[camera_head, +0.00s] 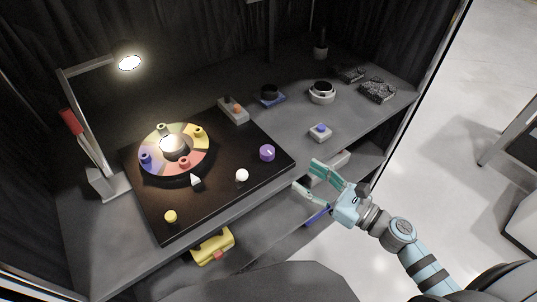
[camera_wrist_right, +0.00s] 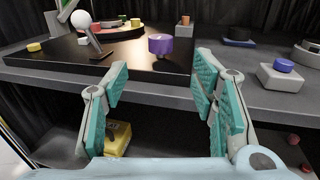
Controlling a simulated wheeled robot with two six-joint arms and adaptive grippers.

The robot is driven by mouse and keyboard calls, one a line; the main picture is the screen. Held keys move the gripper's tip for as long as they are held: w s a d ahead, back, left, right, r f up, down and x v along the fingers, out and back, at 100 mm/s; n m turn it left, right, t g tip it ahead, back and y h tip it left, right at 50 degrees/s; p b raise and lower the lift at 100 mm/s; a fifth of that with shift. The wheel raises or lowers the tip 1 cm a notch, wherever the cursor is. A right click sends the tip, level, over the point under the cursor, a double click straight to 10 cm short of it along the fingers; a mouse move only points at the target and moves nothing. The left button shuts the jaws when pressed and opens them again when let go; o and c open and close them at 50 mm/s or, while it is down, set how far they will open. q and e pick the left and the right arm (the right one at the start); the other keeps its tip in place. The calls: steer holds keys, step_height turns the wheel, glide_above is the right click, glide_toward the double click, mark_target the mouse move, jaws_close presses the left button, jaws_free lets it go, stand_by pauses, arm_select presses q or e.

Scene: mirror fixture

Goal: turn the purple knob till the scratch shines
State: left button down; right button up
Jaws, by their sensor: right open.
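The purple knob (camera_head: 267,153) stands upright near the right edge of the black board (camera_head: 222,195), with a light mark on top. It also shows in the right wrist view (camera_wrist_right: 160,45), ahead of the fingers. A coloured ring (camera_head: 151,138) with several small pegs sits on the board, around a bright round centre (camera_head: 173,145). I cannot make out a scratch. My right gripper (camera_head: 309,180) is open and empty, to the right of and nearer than the knob, apart from it. Its two teal-padded fingers spread in the wrist view (camera_wrist_right: 160,82). My left gripper is not in view.
A white ball (camera_head: 242,176), a pale pointed piece (camera_head: 196,181) and a yellow knob (camera_head: 170,216) stand on the board. A lit lamp (camera_head: 130,62) hangs over the back left. A blue-topped white block (camera_head: 320,132) stands right of the board. A yellow box (camera_head: 212,246) sits below.

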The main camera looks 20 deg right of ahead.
steer(key=p, duration=0.2)
glide_toward(268, 150)
steer(key=shift+x, duration=1.05)
steer(key=x, duration=0.8)
steer(key=shift+f, duration=0.25)
steer(key=shift+c, duration=0.3)
steer(key=c, duration=1.1)
